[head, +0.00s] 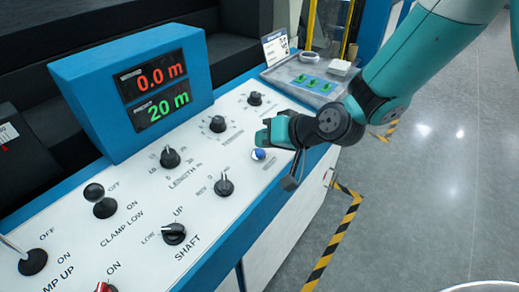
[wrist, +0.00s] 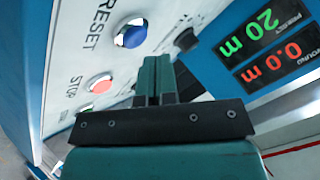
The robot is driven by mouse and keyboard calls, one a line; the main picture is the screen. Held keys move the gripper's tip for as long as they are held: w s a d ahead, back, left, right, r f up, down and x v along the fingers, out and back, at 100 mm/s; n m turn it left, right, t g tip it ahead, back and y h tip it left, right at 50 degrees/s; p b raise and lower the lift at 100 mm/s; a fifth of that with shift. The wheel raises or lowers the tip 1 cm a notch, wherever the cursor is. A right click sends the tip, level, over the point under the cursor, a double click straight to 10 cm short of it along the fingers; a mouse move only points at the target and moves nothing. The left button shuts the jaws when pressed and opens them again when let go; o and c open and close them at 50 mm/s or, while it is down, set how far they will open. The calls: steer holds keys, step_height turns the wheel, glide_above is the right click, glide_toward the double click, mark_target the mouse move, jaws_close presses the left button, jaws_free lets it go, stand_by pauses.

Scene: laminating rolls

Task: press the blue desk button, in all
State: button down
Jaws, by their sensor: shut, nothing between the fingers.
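The blue button (head: 258,154) sits in a pale ring on the white sloped control panel (head: 130,180). In the wrist view the blue button (wrist: 131,33) is beside the word RESET, up and left of the fingertips. My gripper (head: 264,136) is over the panel, just above the blue button in the head view. Its fingers (wrist: 157,68) are shut together with nothing between them. The button looks uncovered and apart from the fingers; I cannot tell the exact height of the fingertips above the panel.
A red button (wrist: 100,84) marked STOP is close by. Black knobs (head: 224,186) and switches stand up from the panel. A blue display box (head: 135,85) reads 0.0 m and 20 m. A grey tray (head: 308,80) is at the far end. Open floor lies right.

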steer(key=r+p, duration=0.2)
steer(key=r, duration=0.1)
steer(key=r+p, duration=0.1)
steer(key=r, duration=0.1)
steer(key=shift+s+d, duration=0.3)
steer(key=shift+d, duration=0.05)
stand_by(0.7)
steer(key=s+d+r+n+g+h, duration=0.1)
steer(key=s+d+r+g, duration=0.1)
steer(key=s+d+r, duration=0.2)
steer(key=s+d+r+n+g+h, duration=0.2)
steer(key=s+d+r, duration=0.1)
steer(key=s, duration=0.7)
steer(key=s+d+r+n+g+h, duration=0.1)
steer(key=s+d+r, duration=0.3)
steer(key=s, duration=0.4)
steer(key=shift+d+r+g+h, duration=0.3)
steer(key=shift+d+g+h, duration=0.25)
steer(key=shift+d, duration=0.2)
